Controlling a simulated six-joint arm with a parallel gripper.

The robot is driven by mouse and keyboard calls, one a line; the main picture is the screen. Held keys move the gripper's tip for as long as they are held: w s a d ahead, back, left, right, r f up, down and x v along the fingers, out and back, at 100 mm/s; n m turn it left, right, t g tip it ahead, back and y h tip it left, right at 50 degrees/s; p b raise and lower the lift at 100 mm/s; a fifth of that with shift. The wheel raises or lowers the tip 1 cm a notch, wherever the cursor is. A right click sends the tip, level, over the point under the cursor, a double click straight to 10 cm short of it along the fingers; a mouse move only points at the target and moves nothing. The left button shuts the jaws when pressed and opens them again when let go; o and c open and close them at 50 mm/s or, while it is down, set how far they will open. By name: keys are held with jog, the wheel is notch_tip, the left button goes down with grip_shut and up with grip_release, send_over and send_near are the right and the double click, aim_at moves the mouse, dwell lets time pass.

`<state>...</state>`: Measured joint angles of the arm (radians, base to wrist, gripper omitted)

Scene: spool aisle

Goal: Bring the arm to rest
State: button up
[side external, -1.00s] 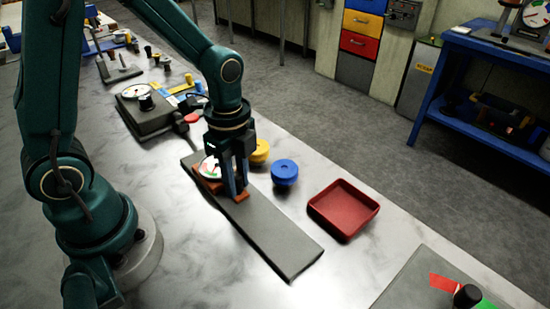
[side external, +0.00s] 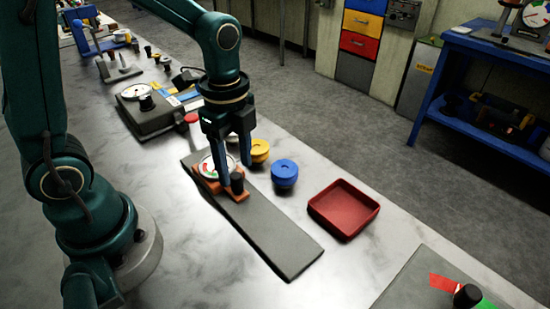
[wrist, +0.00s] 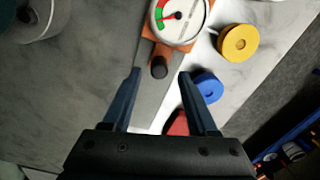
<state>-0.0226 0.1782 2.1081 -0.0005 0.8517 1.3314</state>
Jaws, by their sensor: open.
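My gripper (side external: 235,174) is open and empty, pointing down just above an orange fixture (side external: 211,186) on a long grey plate (side external: 262,226). The fixture carries a round white dial gauge (side external: 208,166) with green and red marks, and an upright black knob (side external: 237,183). In the wrist view the gripper (wrist: 160,73) has its blue fingers spread on either side of the knob (wrist: 159,68) in the picture. The gauge (wrist: 180,18) lies just beyond the knob there. The fingers look clear of the knob, but the exact gap is hard to tell.
A yellow spool (side external: 259,151) and a blue spool (side external: 285,172) stand close beside the plate. A red tray (side external: 343,209) is empty to the right. A dark box with a gauge (side external: 145,110) stands farther back. Bare table lies in front of the plate.

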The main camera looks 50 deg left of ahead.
jog(key=shift+r, duration=0.45)
jog(key=shift+r, duration=0.2)
jog(key=r+t, duration=0.1)
jog(key=r, duration=0.1)
jog(key=r+t, duration=0.1)
jog(key=r, duration=0.1)
jog(key=shift+s+d+r+n, duration=0.1)
jog(key=shift+s+n, duration=0.1)
jog(key=shift+n, duration=0.2)
jog(key=s+r+n+t, duration=0.3)
jog(key=s+n, duration=0.3)
jog(key=n, duration=0.8)
jog(key=shift+s+d+t, duration=0.15)
jog(key=shift+s+t, duration=0.05)
jog(key=shift+t, duration=0.1)
